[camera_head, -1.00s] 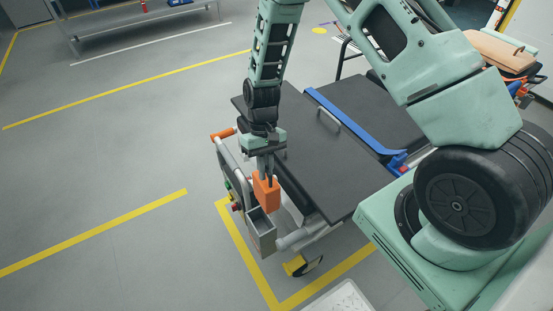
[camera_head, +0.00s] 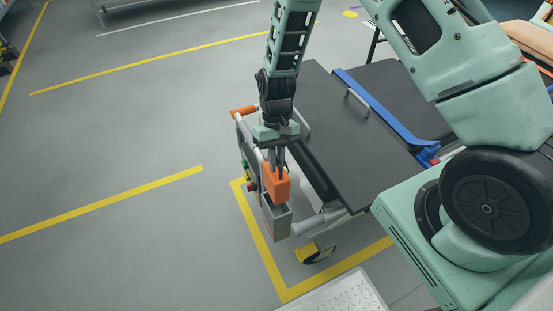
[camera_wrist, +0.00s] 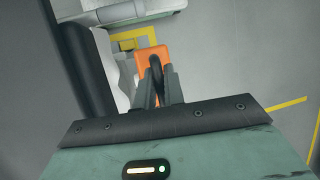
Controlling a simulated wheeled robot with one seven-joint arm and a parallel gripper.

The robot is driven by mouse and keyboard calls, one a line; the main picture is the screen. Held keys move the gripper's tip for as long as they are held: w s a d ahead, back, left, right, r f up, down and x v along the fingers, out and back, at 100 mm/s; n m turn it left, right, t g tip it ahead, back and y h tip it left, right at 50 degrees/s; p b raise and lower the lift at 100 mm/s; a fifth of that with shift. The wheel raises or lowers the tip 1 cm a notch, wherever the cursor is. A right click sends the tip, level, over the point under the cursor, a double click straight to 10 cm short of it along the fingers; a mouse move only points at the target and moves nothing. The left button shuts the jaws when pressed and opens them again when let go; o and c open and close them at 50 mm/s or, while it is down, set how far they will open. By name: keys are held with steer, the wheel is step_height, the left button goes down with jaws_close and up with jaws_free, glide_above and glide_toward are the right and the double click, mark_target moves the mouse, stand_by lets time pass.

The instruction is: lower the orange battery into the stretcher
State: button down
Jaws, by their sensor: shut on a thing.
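The orange battery (camera_head: 276,184) is an upright block held in my gripper (camera_head: 277,168), whose fingers are shut on its top handle. The stretcher (camera_head: 345,160) has a dark flat top and a grey end frame. A grey open-topped box (camera_head: 278,222) is fixed to that end, and the battery is at its top opening. I cannot tell how far the battery's lower end is inside. In the wrist view the battery (camera_wrist: 150,62) shows beyond the fingers, with a black loop handle between them. The battery's lower part is hidden there.
An orange grip (camera_head: 243,111) and coloured buttons (camera_head: 247,170) sit on the stretcher's end frame. A yellow caster (camera_head: 309,256) stands below. Yellow floor lines (camera_head: 258,240) run around this end. A pale ribbed plate (camera_head: 335,294) lies at the bottom. The floor to the left is clear.

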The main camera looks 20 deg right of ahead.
steer(key=shift+f+b, duration=1.7)
steer(key=shift+f, duration=1.15)
steer(key=shift+f+b, duration=2.95)
steer(key=shift+f, duration=2.1)
steer(key=c, duration=1.4)
jaws_free()
